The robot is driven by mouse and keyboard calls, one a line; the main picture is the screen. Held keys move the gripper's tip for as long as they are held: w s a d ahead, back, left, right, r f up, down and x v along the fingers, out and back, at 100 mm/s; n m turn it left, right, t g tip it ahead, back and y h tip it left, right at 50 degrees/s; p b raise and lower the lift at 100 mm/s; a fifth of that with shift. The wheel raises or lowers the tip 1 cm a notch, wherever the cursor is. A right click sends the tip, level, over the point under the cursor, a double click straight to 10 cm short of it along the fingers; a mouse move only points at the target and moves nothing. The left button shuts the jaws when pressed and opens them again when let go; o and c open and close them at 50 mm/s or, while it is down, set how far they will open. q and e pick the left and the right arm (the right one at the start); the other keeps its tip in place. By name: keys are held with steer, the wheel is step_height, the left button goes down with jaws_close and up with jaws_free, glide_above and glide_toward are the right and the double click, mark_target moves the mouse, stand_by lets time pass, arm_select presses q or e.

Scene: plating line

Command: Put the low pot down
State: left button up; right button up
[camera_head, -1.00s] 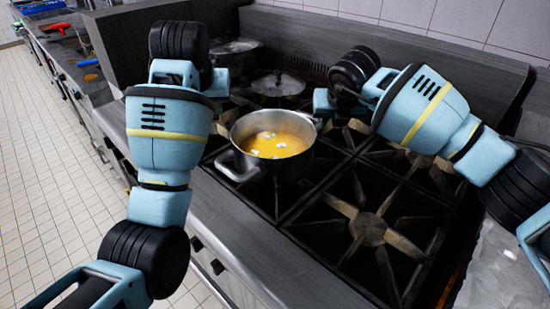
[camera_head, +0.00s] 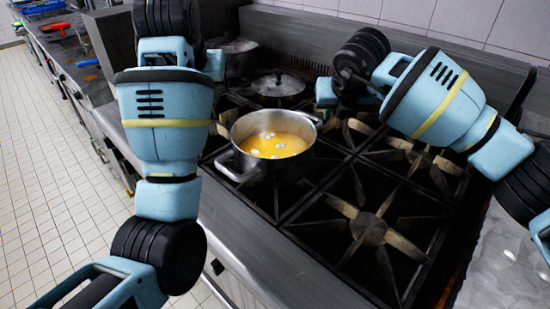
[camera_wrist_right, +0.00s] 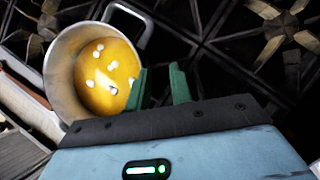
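The low pot (camera_head: 270,142) is a steel pot with yellow liquid and several white pieces in it. It stands upright on the front left part of the stove (camera_head: 365,230). It also shows at the upper left of the right wrist view (camera_wrist_right: 62,75), with one loop handle at the top. My right gripper (camera_wrist_right: 160,86) is open, its two green fingers apart with nothing between them. The fingers are beside the pot and one overlaps its rim in the picture; I cannot tell whether they touch. My left gripper's fingers are hidden in the head view behind the left arm.
A lidded pot (camera_head: 278,84) stands behind the low pot, and another pot (camera_head: 236,52) stands farther back. The front right burner (camera_head: 368,228) is empty. A steel back panel (camera_head: 300,38) closes off the rear. A counter with utensils (camera_head: 62,50) runs along the left.

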steer(key=v, duration=0.8)
steer(key=shift+s+f, duration=0.15)
